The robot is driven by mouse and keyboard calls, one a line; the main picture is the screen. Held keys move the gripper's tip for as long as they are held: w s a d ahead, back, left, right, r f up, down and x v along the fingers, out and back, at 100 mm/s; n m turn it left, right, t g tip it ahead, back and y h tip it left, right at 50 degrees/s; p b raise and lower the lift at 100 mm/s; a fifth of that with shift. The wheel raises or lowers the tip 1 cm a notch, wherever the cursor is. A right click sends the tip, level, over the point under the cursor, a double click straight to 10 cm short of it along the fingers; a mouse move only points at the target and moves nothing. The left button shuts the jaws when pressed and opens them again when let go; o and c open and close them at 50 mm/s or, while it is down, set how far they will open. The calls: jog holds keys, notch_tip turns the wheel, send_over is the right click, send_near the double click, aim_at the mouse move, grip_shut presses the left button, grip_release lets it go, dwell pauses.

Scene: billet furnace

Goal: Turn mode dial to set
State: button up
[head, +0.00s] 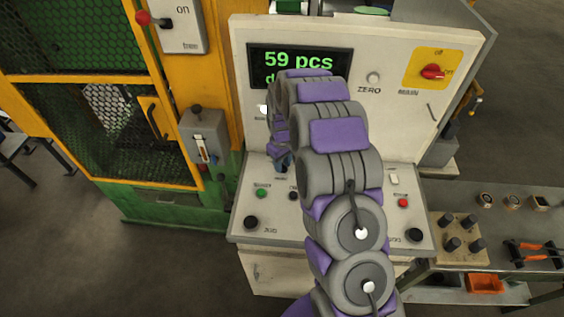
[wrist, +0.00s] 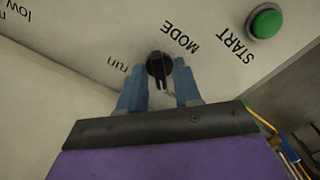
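The mode dial (wrist: 159,66) is a small black knob on the pale panel, under the word MODE, which appears upside down in the wrist view. The word "run" is printed to its left; any "set" mark is hidden or unreadable. My gripper (wrist: 158,88) has its two blue fingers apart, one on each side of the dial's pointer. I cannot tell whether they touch it. In the head view my arm covers the dial, and only a bit of my gripper (head: 284,162) shows at the panel.
A green START button (wrist: 265,22) is close to the dial; it also shows in the head view (head: 261,193). Black buttons (head: 251,222) and a red button (head: 403,202) share the sloping panel. The display (head: 299,66) reads 59 pcs. A red main switch (head: 433,71) is at upper right.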

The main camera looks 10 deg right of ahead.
jog(key=shift+o, duration=0.3)
jog(key=shift+w, duration=0.1)
jog(key=shift+r, duration=0.1)
jog(key=shift+r, duration=0.3)
notch_tip(320, 180, up, 16)
jog(key=p, duration=0.1)
jog(key=shift+r, duration=0.2)
jog(key=s+r+m+g+b, duration=0.1)
jog(key=s+m, duration=0.1)
jog(key=s, duration=1.9)
jog(key=s+r+m+b, duration=0.2)
jog(key=s+m, duration=0.1)
jog(key=s, duration=1.9)
jog(key=shift+a+r+m+g, duration=0.15)
jog(key=shift+m+g, duration=0.15)
jog(key=shift+g, duration=0.1)
